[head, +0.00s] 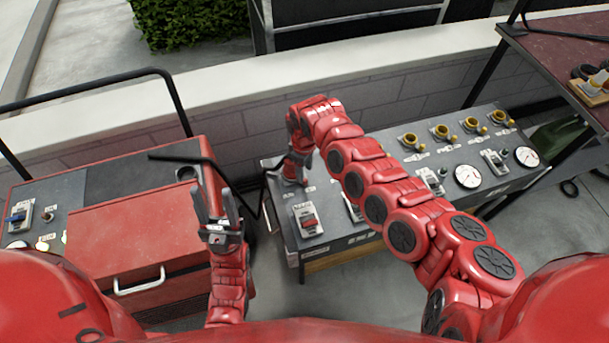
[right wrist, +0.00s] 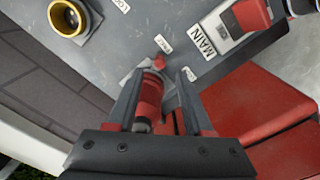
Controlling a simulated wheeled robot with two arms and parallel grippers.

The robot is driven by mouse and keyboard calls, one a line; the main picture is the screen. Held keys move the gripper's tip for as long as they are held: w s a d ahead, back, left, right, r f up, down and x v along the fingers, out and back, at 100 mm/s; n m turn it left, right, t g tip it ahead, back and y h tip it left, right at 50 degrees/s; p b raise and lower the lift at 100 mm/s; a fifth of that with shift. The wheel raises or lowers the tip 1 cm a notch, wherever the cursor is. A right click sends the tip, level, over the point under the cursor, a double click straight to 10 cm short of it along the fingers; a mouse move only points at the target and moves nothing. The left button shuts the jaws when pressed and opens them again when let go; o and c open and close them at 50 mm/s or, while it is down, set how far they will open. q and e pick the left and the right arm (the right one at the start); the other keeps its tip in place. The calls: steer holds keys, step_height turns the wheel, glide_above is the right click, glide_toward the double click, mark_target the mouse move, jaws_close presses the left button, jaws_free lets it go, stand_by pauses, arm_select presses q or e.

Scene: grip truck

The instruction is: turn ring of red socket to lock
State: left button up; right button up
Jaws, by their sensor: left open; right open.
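A red cylindrical fitting (right wrist: 151,92), which looks like the red socket with its ring, stands on the grey panel (right wrist: 125,45) in the right wrist view. My right gripper (right wrist: 160,88) is open, with a finger on each side of the fitting; I cannot tell whether they touch it. In the head view my right gripper (head: 290,170) is over the panel's left end and largely hides the fitting. A small red pointer-like part shows just beyond the fitting. My left gripper (head: 217,205) is open, fingers up, in front of the red box and away from the socket.
A red-switched MAIN unit (head: 309,220) sits beside the socket. Several yellow sockets (head: 442,132) and dials (head: 467,176) line the panel further right. A thin black cable (head: 180,158) passes near my left gripper. A red box (head: 140,235) stands left, a low wall behind.

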mark_target(305, 179)
steer(key=shift+f, duration=2.4)
jaws_close()
